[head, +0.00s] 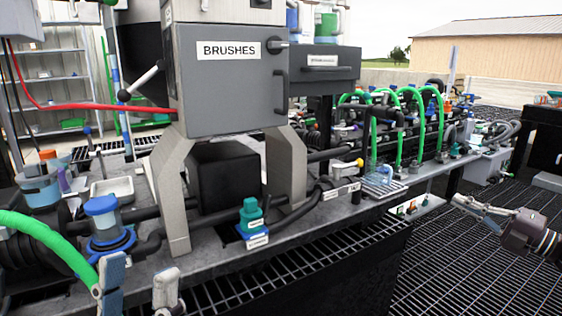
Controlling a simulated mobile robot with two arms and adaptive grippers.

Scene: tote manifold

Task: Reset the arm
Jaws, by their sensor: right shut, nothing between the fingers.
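My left gripper (139,284) is at the bottom left edge of the head view. Its two grey fingers point up and stand apart with nothing seen between them. A thick green hose (48,235) runs down to beside its left finger; I cannot tell whether they touch. My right gripper (460,201) is at the right, over the dark floor grating (455,265). Its fingers point left and are shut and empty. The rest of my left gripper is cut off by the picture's bottom edge.
A grey cabinet labelled BRUSHES (225,85) stands on legs over the long bench (215,250). A blue-capped filter (103,218) and a teal fitting (251,216) sit near the bench's front. Green hoses (440,115) arch over a manifold behind. The grating around my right gripper is clear.

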